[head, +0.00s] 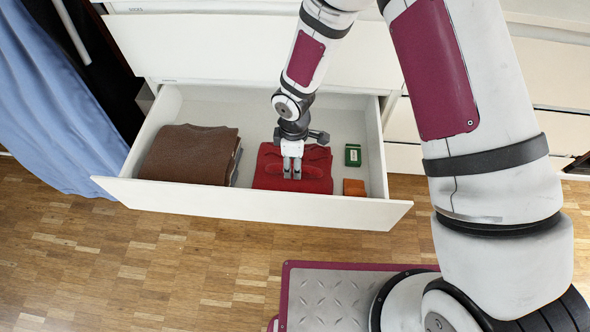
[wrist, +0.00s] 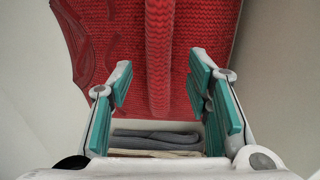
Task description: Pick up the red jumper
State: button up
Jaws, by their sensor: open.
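The red jumper (head: 318,172) lies folded in the middle of the open white drawer (head: 250,202). In the wrist view the jumper's ribbed red knit (wrist: 200,45) fills the upper middle, with a raised fold (wrist: 160,60) running between the fingers. My gripper (head: 292,174) points down over the jumper in the head view and covers part of it. In the wrist view my gripper (wrist: 165,105) is open, with a teal-padded finger on each side of the fold. I cannot tell whether the fingertips touch the knit.
A brown folded garment (head: 188,152) lies to the left in the drawer, with grey cloth (head: 236,165) at its edge. A green box (head: 353,155) and an orange box (head: 354,187) lie to the right. A blue curtain (head: 50,100) hangs at the far left.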

notch_tip(320, 180, down, 2)
jog(key=shift+f+b, duration=0.2)
jog(key=shift+b, duration=0.15)
jog(key=shift+c, duration=0.6)
grip_shut()
jog(key=shift+r, duration=0.2)
